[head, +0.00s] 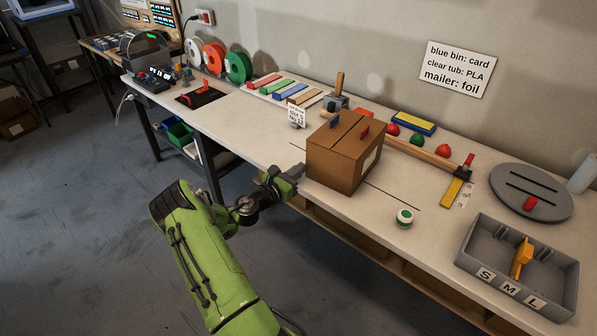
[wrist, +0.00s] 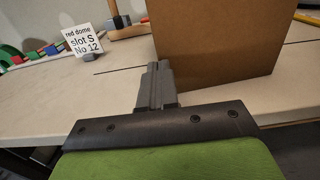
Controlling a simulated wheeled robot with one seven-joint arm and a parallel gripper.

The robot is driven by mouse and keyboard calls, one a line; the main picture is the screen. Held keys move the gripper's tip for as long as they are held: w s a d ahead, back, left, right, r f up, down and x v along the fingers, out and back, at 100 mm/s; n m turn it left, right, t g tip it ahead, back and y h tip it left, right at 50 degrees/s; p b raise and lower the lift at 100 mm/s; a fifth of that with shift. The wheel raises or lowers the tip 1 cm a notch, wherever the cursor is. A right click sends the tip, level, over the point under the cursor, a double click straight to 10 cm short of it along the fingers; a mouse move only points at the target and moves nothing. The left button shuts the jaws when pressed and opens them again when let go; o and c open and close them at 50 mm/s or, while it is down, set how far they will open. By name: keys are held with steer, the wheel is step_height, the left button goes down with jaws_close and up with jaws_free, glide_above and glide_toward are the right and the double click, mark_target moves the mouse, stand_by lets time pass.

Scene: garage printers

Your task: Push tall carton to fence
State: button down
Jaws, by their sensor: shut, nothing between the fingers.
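The tall carton (head: 335,157) is a brown box standing upright on the workbench, with a blue and a red piece on its top and a pale label on its right side. It also fills the upper right of the wrist view (wrist: 220,40). The fence looks like the long wooden bar (head: 420,151) behind the carton, partly hidden by it. My gripper (head: 300,171) is shut and empty, low at the carton's left side. In the wrist view its fingertips (wrist: 157,68) overlap the carton's left lower edge; I cannot tell whether they touch it.
A dark line (head: 392,193) runs along the bench (head: 350,212) past the carton. A green-and-white round item (head: 404,218) stands right of it, near the grey S-M-L tray (head: 475,262). A small "red dome" sign (head: 297,116) stands left behind. Colored domes lie beyond the bar.

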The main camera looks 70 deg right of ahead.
steer(key=shift+d, duration=0.1)
steer(key=x, duration=1)
steer(key=shift+b, duration=0.4)
steer(key=p+v, duration=0.1)
steer(key=v, duration=1.3)
steer(key=shift+p, duration=0.4)
